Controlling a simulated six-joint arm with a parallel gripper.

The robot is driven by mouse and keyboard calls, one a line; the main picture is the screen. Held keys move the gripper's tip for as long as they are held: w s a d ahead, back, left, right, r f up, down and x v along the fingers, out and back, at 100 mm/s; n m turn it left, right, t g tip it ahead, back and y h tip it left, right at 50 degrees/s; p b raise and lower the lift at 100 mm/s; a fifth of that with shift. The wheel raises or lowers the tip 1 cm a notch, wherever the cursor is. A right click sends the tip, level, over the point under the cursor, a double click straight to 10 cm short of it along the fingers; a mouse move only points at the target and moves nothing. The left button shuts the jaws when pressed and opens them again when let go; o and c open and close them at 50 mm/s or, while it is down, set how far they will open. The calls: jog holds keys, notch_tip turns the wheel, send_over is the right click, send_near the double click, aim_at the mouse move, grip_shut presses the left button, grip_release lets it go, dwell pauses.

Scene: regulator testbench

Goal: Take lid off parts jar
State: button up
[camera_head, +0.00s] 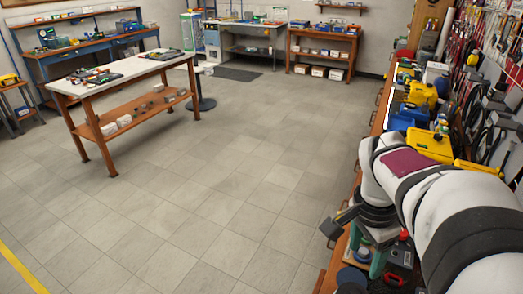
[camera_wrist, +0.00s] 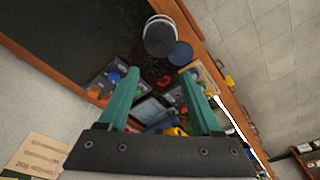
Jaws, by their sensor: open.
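In the head view my arm hides much of the bench around my gripper.
The wooden bench (camera_head: 375,125) runs along the right, crowded with tools; a yellow case (camera_head: 430,145) stands behind my arm. In the wrist view, small parts and tools lie between and beyond the fingers. A white-topped table (camera_head: 125,68) stands across open tiled floor.

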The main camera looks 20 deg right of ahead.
aim_at(356, 293)
jog(key=f, duration=0.5)
jog(key=d+f, duration=0.1)
jog(key=f, duration=0.4)
jog(key=d+f, duration=0.1)
jog(key=f, duration=0.4)
jog(key=shift+d+f, duration=0.1)
jog(key=shift+d, duration=0.05)
grip_shut()
